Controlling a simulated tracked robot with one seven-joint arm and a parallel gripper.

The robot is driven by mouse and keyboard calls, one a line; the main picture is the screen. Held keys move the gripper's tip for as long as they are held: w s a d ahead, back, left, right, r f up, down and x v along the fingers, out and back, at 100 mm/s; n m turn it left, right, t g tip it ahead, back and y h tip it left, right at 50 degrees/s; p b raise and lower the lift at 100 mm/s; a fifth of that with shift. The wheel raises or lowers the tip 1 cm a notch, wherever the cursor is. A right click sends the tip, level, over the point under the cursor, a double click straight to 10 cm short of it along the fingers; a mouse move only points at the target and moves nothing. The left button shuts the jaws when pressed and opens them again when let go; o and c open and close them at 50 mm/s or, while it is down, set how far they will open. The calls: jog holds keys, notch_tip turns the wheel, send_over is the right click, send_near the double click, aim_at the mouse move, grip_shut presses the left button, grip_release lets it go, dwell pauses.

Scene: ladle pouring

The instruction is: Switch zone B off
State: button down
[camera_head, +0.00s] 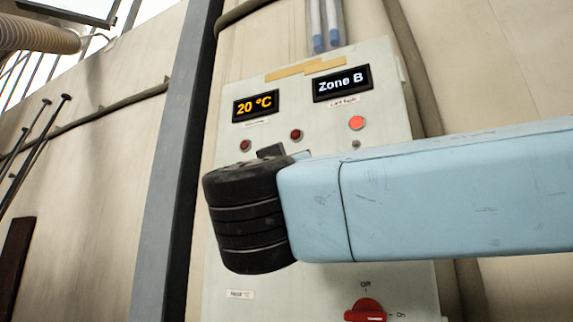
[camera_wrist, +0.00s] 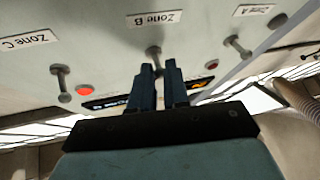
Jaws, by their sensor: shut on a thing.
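In the wrist view, the Zone B label (camera_wrist: 154,18) is on the pale control panel (camera_wrist: 105,45). Below it is a grey toggle lever (camera_wrist: 154,56). My gripper (camera_wrist: 159,70) has its two dark fingers close together around the end of this lever, shut on it. In the head view, my pale blue arm and black ribbed wrist cover the panel's middle, so the levers there are mostly hidden.
Zone C lever (camera_wrist: 62,82) and Zone A lever (camera_wrist: 237,46) stand on either side of my fingers. The right lamp (camera_head: 357,122) glows bright red; the left lamp (camera_head: 245,145) is dark. Another display (camera_head: 256,105) reads 20 °C. A red rotary knob (camera_head: 366,309) sits low on the panel.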

jog(key=shift+w+f+n+t, duration=0.15)
jog(key=shift+f+n+t, duration=0.25)
jog(key=shift+t, duration=0.4)
jog(key=shift+y, duration=0.3)
jog(key=c, duration=1.1)
grip_release()
jog(key=v, duration=1.3)
jog(key=shift+s+f, duration=0.25)
jog(key=shift+f, duration=0.15)
